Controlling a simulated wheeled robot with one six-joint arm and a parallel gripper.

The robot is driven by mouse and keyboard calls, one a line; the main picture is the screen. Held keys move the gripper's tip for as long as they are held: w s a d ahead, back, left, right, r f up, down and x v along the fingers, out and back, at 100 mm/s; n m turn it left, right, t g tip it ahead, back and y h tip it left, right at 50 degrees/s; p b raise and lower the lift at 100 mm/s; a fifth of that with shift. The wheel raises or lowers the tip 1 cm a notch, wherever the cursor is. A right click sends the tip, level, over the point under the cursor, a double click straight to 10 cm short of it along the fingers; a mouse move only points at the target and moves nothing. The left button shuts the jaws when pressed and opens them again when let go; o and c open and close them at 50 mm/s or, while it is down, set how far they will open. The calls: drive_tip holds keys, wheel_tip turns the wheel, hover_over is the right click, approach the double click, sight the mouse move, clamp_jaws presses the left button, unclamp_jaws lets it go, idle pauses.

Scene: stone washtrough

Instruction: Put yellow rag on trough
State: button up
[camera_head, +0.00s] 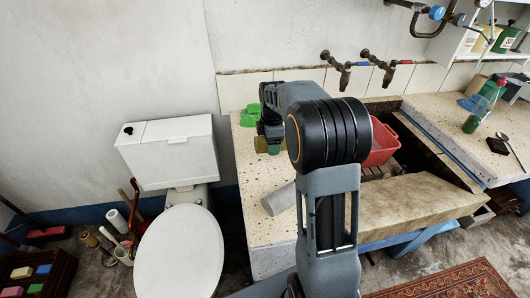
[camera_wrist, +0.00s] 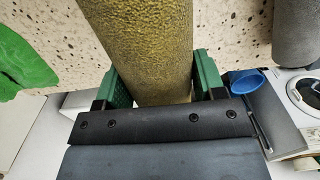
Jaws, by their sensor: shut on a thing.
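My gripper (camera_head: 267,142) is over the left part of the speckled stone top, left of the sink basin. In the wrist view its green-padded jaws (camera_wrist: 162,82) are shut on the yellow rag (camera_wrist: 145,40), which looks like a thick rough roll. In the head view only a small olive-yellow bit of the rag (camera_head: 261,141) shows beside the jaws. I cannot tell whether the rag touches the stone. The stone trough (camera_head: 425,205) has its open basin to the right, partly hidden by my arm.
A green cloth (camera_head: 250,116) lies behind my gripper and a grey roll (camera_head: 278,200) in front. A red tub (camera_head: 382,145) sits in the basin. Two taps (camera_head: 342,75) jut from the wall. A green bottle (camera_head: 480,108) stands at right. A toilet (camera_head: 180,235) is at left.

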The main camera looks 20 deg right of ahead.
sight(266, 159)
drive_tip(key=shift+w+a+f, duration=0.15)
drive_tip(key=shift+w+f, duration=0.4)
drive_tip(key=shift+f, duration=0.15)
drive_tip(key=shift+w+a+f, duration=0.1)
drive_tip(key=shift+w+f, duration=0.4)
drive_tip(key=shift+f, duration=0.15)
drive_tip(key=shift+w+f, duration=0.15)
drive_tip(key=shift+f, duration=0.8)
drive_tip(key=shift+w+f, duration=0.15)
drive_tip(key=shift+f, duration=0.75)
drive_tip(key=shift+f, duration=0.1)
drive_tip(key=shift+f+b, duration=0.1)
drive_tip(key=shift+b, duration=0.25)
drive_tip(key=o, duration=1)
